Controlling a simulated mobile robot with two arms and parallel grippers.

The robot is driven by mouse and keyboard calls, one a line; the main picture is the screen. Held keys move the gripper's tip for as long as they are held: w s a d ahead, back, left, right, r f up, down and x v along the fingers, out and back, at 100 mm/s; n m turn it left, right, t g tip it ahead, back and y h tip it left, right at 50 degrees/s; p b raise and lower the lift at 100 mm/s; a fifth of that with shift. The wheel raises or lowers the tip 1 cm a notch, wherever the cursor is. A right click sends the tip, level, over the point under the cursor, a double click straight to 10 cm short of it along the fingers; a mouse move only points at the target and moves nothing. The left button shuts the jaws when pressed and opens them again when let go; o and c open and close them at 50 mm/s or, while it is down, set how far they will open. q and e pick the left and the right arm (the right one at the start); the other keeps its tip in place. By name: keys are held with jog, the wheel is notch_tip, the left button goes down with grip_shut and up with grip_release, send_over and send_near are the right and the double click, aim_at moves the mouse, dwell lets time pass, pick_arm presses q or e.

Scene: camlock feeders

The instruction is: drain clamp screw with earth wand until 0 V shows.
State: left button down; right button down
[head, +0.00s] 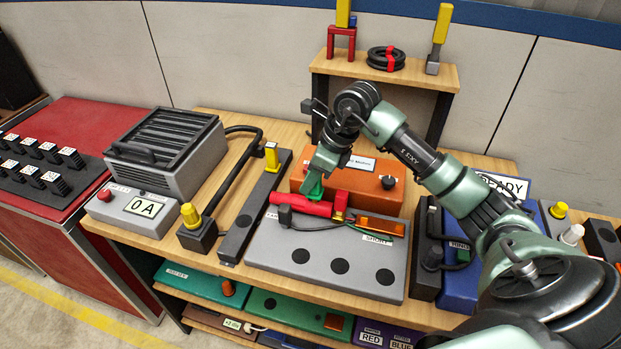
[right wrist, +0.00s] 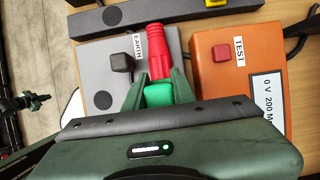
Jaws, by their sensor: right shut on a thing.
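My right gripper (right wrist: 158,92) is shut on a bright green block (right wrist: 158,94) above the grey panel (head: 279,255). A red ribbed handle (right wrist: 157,52) extends from the block; I take the two to be the earth wand. In the head view the red handle (head: 300,205) runs across the panel's back edge, and the green block (head: 316,188) shows under my gripper (head: 318,178). A black post (right wrist: 122,62) beside the "EARTH" label is left of the handle. I cannot make out the clamp screw.
A grey vented unit (head: 206,160) with a 0 A display (head: 147,207) stands left. A small shelf (head: 385,75) stands behind. A blue box (head: 460,284) and "READY" sign (head: 503,186) are right.

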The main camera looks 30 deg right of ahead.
jog(key=shift+s+a+f, duration=0.1)
jog(key=shift+s+f, duration=0.05)
jog(key=shift+f, duration=0.15)
notch_tip(320, 180, up, 8)
jog(key=p, duration=0.4)
jog(key=shift+f, duration=0.2)
jog(key=shift+w, duration=0.2)
